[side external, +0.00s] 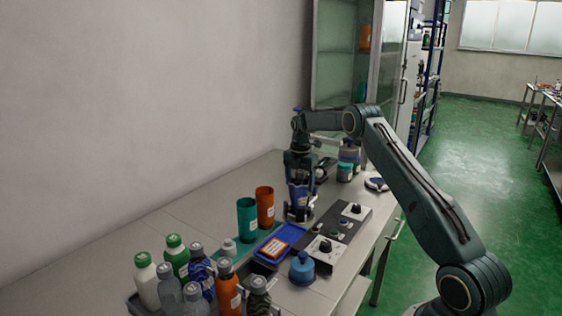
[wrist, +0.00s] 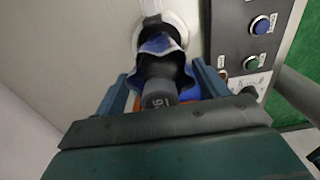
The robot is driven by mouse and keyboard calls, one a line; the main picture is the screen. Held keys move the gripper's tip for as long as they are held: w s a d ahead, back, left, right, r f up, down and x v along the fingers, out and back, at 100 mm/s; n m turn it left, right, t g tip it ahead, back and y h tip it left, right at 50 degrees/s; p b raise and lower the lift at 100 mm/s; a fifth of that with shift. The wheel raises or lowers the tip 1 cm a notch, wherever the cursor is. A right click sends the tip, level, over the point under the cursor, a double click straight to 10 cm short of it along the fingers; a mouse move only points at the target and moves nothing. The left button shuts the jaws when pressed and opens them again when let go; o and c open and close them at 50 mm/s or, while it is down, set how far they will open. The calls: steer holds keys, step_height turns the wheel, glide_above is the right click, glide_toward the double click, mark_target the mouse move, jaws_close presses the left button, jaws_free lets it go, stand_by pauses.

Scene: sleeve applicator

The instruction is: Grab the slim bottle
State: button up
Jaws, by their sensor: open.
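A slim bottle with a dark grey cap (wrist: 160,92) stands in the wrist view with a blue, dark-lined sleeve (wrist: 158,45) around or behind it; I cannot tell which. My gripper (wrist: 162,84) is open, with one blue finger on each side of the bottle's top. Contact cannot be made out. In the side view my gripper (side external: 300,176) points down over the blue sleeved item (side external: 298,194) on a round pale base (side external: 299,216). The bottle's lower part is hidden.
A control panel (side external: 342,226) with knobs and buttons lies right of the base. A teal cup (side external: 247,221) and an orange cup (side external: 265,205) stand to the left. A blue tray (side external: 263,254), a squat blue bottle (side external: 301,269) and several crated bottles are nearer the camera.

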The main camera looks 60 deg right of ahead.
steer(key=shift+f, duration=0.4)
steer(key=shift+r, duration=0.1)
jaws_close()
stand_by(0.3)
steer(key=shift+r, duration=5)
